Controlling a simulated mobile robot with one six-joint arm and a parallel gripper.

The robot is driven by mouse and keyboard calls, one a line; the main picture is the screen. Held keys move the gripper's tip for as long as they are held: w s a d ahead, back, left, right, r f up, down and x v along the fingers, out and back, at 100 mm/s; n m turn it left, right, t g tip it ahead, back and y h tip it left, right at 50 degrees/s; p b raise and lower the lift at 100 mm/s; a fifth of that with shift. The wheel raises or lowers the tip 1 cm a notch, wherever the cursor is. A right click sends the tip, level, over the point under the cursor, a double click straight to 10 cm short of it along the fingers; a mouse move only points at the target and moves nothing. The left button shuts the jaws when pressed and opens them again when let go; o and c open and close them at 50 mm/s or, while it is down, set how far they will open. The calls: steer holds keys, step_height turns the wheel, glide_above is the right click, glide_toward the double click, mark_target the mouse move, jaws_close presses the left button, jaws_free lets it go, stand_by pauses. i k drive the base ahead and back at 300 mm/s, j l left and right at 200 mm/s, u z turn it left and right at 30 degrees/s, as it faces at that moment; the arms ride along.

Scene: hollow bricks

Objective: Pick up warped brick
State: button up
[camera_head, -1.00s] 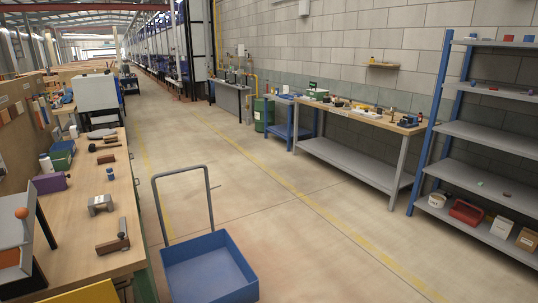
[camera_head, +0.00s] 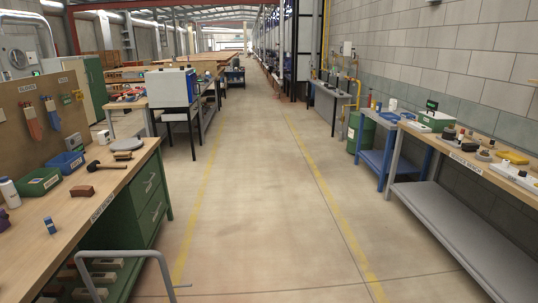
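My gripper is not in view. A small reddish-brown block (camera_head: 82,191) lies flat on the wooden workbench (camera_head: 62,211) at the left. It looks like a brick, but I cannot tell whether it is warped. Several small pale and reddish blocks (camera_head: 103,277) sit low under that bench at the lower left, partly behind a grey handle. They are too small to tell their shape.
The grey tubular cart handle (camera_head: 125,255) stands at the lower left, close to the green drawer cabinet (camera_head: 150,197). A hammer (camera_head: 107,165) and a green bin (camera_head: 39,181) share the left bench. Another workbench (camera_head: 465,160) lines the right wall. The aisle floor (camera_head: 265,190) is clear.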

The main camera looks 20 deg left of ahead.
mark_target(82, 191)
steer(key=i+j+u, duration=0.25)
steer(key=i, duration=0.35)
steer(key=i+u, duration=0.2)
steer(key=i, duration=0.35)
steer(key=i+u, duration=0.25)
steer(key=i, duration=0.35)
steer(key=i+l+u, duration=0.2)
steer(key=i, duration=0.4)
steer(key=i+l+u, duration=0.1)
steer(key=i+u, duration=0.15)
steer(key=i, duration=0.35)
steer(key=i+j+u, duration=0.35)
steer(key=u, duration=0.15)
steer(key=i+j+u, duration=0.65)
steer(key=i+u, duration=0.15)
steer(key=u, duration=0.15)
steer(key=i+u, duration=0.45)
